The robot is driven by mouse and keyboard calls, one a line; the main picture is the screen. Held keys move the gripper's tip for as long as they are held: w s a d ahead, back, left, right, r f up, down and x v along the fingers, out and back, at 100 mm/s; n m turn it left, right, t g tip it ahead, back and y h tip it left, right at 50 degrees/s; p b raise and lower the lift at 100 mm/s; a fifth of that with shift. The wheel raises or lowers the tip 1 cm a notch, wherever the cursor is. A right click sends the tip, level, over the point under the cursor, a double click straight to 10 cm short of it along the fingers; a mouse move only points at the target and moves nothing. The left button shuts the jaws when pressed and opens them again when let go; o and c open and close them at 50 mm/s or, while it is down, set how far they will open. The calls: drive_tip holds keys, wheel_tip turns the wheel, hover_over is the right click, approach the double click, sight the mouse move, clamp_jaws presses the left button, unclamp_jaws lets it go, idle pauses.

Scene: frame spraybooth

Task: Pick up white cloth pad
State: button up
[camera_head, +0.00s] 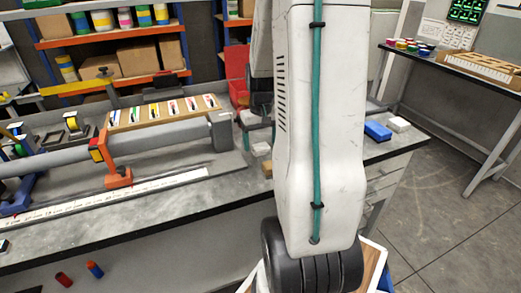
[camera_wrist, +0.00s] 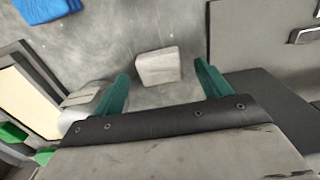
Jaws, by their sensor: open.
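A pale, off-white pad (camera_wrist: 160,67) lies flat on the grey bench top in the wrist view. It appears between the two teal fingers of my gripper (camera_wrist: 161,88), a little beyond their tips. The gripper is open and empty, with its fingers on either side of the pad in the picture. My arm hides the gripper there.
The bench (camera_head: 230,190) carries a long grey pipe and an orange clamp (camera_head: 118,165). A drawer handle (camera_wrist: 305,34) shows at right.

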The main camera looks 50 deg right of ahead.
sight(260, 146)
drive_tip(key=shift+f, duration=0.65)
drive_tip(key=c, duration=1)
drive_tip(key=shift+c, duration=0.2)
drive_tip(key=shift+r, duration=0.1)
wheel_tip(260, 146, up, 10)
drive_tip(key=shift+o, duration=0.3)
drive_tip(key=shift+a, duration=0.1)
